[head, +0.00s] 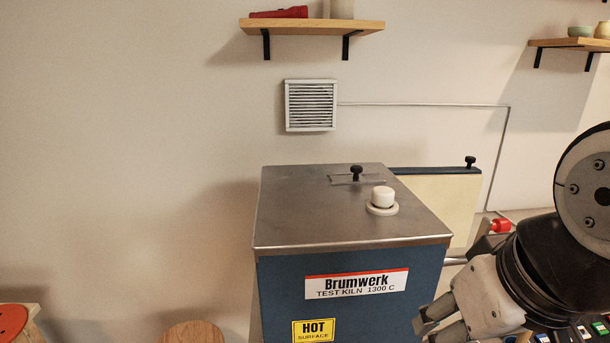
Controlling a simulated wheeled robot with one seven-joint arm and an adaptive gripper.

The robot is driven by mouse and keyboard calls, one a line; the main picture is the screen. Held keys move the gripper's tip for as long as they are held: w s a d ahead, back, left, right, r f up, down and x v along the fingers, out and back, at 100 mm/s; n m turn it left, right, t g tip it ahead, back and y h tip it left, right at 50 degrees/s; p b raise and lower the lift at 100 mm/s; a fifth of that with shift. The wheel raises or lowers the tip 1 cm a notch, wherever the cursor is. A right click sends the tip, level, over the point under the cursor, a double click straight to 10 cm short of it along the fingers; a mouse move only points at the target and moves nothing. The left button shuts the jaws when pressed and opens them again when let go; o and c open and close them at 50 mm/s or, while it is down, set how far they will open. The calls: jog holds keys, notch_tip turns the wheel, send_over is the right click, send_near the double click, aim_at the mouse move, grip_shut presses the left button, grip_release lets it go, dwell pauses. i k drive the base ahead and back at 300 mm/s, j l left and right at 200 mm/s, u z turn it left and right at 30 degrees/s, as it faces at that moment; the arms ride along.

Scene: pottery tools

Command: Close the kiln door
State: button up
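The kiln (350,215) is a blue box with a bare metal top, a Brumwerk label and a yellow HOT sign on the side facing me. A cream panel with a blue top edge and a black knob, which looks like the kiln door (440,205), stands out to the right from behind the kiln, so the door appears open. My gripper (428,330) is at the lower right, in front of the kiln's right front corner, apart from the door. Its fingers point left and are partly cut off by the bottom edge; I cannot tell how far apart they are.
A black knob (356,173) and a white plug (382,197) stand on the kiln top. A red object (501,225) is right of the door, near my arm. A round wooden top (192,332) and a stool with a red top (12,320) are at lower left. Shelves and a vent are above.

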aim_at(451, 193)
jog(key=i+l, duration=0.1)
jog(key=l, duration=1.35)
jog(key=i+l, duration=0.15)
jog(key=l, duration=0.2)
jog(key=i+l, duration=0.15)
jog(key=l, duration=0.25)
jog(key=i+j, duration=0.1)
jog(key=j, duration=0.15)
